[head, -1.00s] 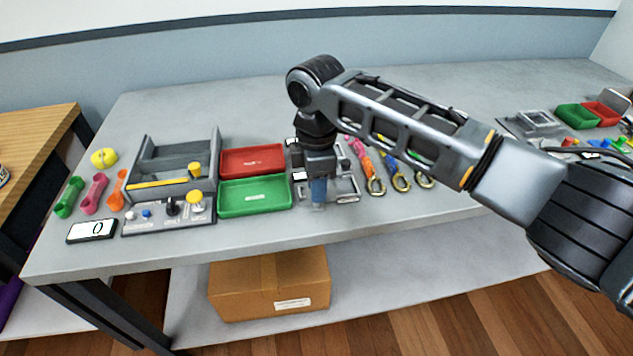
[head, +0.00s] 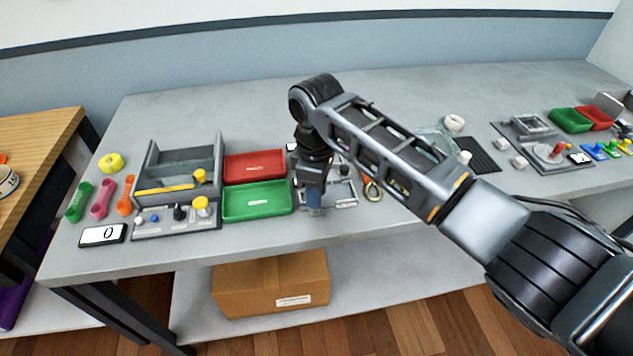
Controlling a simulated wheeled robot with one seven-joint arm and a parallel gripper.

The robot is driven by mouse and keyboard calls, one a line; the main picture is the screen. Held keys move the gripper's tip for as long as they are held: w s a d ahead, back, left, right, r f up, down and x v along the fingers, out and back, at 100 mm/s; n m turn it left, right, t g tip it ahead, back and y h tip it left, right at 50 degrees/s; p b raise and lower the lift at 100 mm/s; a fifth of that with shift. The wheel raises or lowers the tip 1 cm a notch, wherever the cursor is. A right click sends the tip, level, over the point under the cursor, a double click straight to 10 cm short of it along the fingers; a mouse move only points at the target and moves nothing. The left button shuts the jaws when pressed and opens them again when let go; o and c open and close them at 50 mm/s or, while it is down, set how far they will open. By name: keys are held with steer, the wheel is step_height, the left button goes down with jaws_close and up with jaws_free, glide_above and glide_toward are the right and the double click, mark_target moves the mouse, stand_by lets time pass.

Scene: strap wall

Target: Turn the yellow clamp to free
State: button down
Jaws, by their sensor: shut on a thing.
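A yellow bar (head: 165,190) lies along the front of the grey bin, with a yellow knob (head: 199,176) at its right end. Another yellow knob (head: 201,203) stands on the control panel in front. I cannot tell which of these is the clamp. My gripper (head: 314,208) points down at the left side of a grey fixture (head: 343,203), right of the green tray and apart from the yellow parts.
Red tray (head: 255,165) and green tray (head: 257,201) lie between bin and gripper. A display (head: 102,235) reads 0. The front table edge is close.

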steer(key=m+p, duration=0.1)
steer(key=m, duration=0.1)
steer(key=shift+r+m, duration=0.1)
steer(key=shift+m, duration=0.3)
steer(key=m, duration=0.3)
steer(key=shift+m, duration=0.3)
steer(key=m, duration=0.6)
steer(key=shift+w, duration=0.1)
steer(key=c, duration=0.9)
jaws_free()
step_height(320, 180, up, 8)
steer(key=shift+f+b, duration=0.15)
steer(key=shift+b, duration=0.25)
